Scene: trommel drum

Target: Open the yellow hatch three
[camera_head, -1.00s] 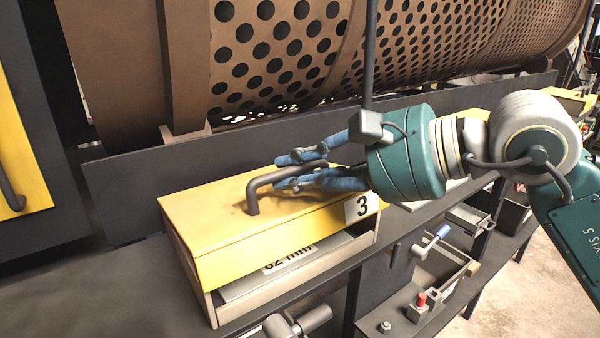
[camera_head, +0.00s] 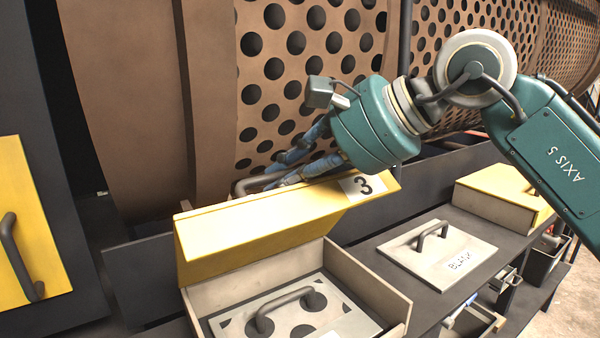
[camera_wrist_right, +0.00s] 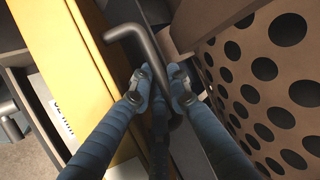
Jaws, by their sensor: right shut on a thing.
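The yellow hatch three (camera_head: 265,222), marked with a "3" label, is tilted up on its box (camera_head: 375,283). Inside the box lies a plate with a dark handle and large round holes (camera_head: 345,316). My right gripper (camera_head: 278,172) is behind the raised lid, shut on the hatch's dark bar handle. In the right wrist view the blue fingers (camera_wrist_right: 160,88) close on either side of the handle (camera_wrist_right: 143,48), beside the yellow lid (camera_wrist_right: 75,60). In the head view the lid partly hides the handle. My left gripper is not in view.
The brown perforated drum (camera_head: 300,60) stands right behind the hatch and gripper. A plate labelled "BLANK" (camera_head: 437,262) lies to the right, with another yellow-lidded box (camera_head: 495,215) beyond it. A yellow panel with a handle (camera_head: 30,210) is at far left.

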